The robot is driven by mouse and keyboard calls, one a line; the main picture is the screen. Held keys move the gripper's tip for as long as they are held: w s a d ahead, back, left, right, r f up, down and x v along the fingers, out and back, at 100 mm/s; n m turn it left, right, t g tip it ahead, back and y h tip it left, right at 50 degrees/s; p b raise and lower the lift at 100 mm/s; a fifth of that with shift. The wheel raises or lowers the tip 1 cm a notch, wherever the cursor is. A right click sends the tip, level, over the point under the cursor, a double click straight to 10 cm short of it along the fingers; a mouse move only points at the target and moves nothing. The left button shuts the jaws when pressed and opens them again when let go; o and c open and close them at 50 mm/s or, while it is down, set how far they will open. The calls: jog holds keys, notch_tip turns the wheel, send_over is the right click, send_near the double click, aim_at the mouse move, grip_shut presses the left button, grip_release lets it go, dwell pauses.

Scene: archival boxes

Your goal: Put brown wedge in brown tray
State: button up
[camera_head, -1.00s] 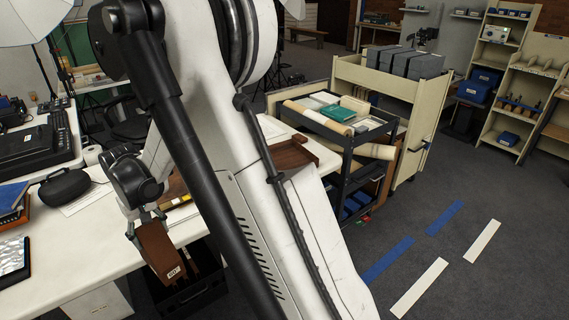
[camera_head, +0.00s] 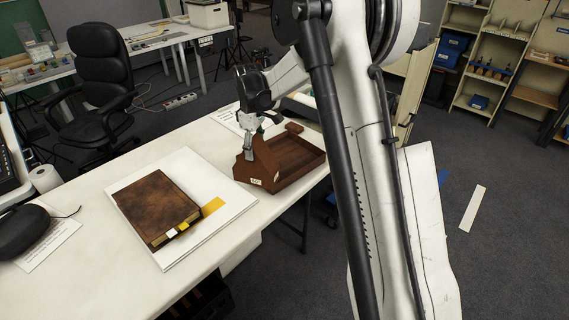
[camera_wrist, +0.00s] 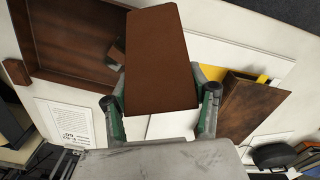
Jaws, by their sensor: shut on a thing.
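The brown wedge (camera_head: 263,164) is held by my gripper (camera_head: 248,145), with its small white label facing the front. In the wrist view the wedge (camera_wrist: 158,58) sits between both fingers of my gripper (camera_wrist: 160,98), which are shut on it. The brown tray (camera_head: 307,172) is a shallow open box on the white table, just right of the wedge in the head view. In the wrist view the tray (camera_wrist: 60,72) lies to the left, and the wedge overlaps its right side. I cannot tell the height of the wedge above the table or tray.
A brown book (camera_head: 157,207) with yellow tabs lies on a white board left of the tray. A small brown block (camera_head: 294,127) shows at the tray's far edge. A black case (camera_head: 22,230) is farther left.

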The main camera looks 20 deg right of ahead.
jog(key=w+d+r+n, duration=0.4)
jog(key=w+d+n, duration=0.55)
jog(key=n, duration=0.35)
jog(key=w+d+f, duration=0.4)
jog(key=d+f, duration=0.6)
jog(key=shift+w+d+f, duration=0.15)
jog(key=shift+d+f, duration=0.1)
jog(key=shift+f, duration=0.1)
jog(key=shift+f, duration=0.15)
jog(key=o, duration=1.2)
jog(key=shift+o, duration=0.2)
